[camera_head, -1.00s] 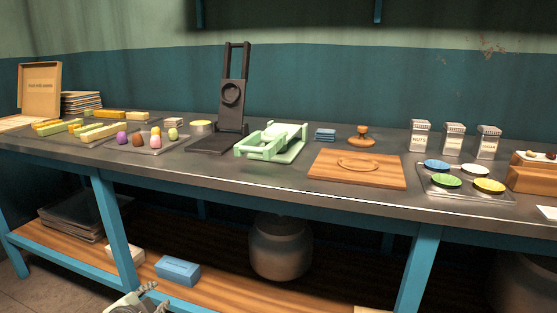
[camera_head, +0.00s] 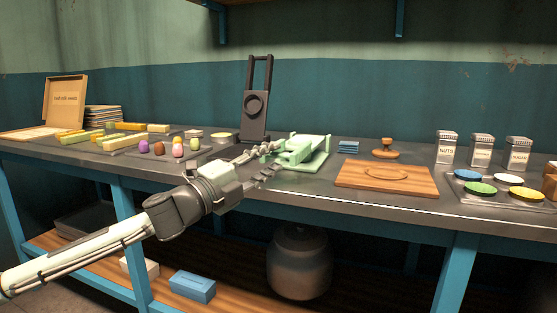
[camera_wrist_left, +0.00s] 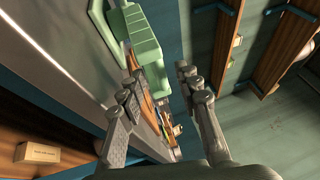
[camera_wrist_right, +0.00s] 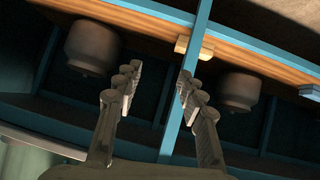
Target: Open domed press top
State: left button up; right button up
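A pale green press (camera_head: 305,153) stands on the workbench, right of a tall black stand (camera_head: 256,108). It also shows in the left wrist view (camera_wrist_left: 143,42), at the upper left. My left gripper (camera_head: 267,162) is open and empty at the press's left front side. Its fingers overlap the press's left end in the head view, and I cannot tell whether they touch it.
A wooden board (camera_head: 388,180) lies right of the press, with a wooden stamp (camera_head: 386,149) and blue packets (camera_head: 348,147) behind it. Labelled canisters (camera_head: 482,150) and a tray of dishes (camera_head: 462,189) are at the right.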

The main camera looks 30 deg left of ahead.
aim_at(297, 150)
pick_arm(q)
jog(key=shift+x, duration=1.45)
jog(key=shift+c, duration=0.3)
grip_shut()
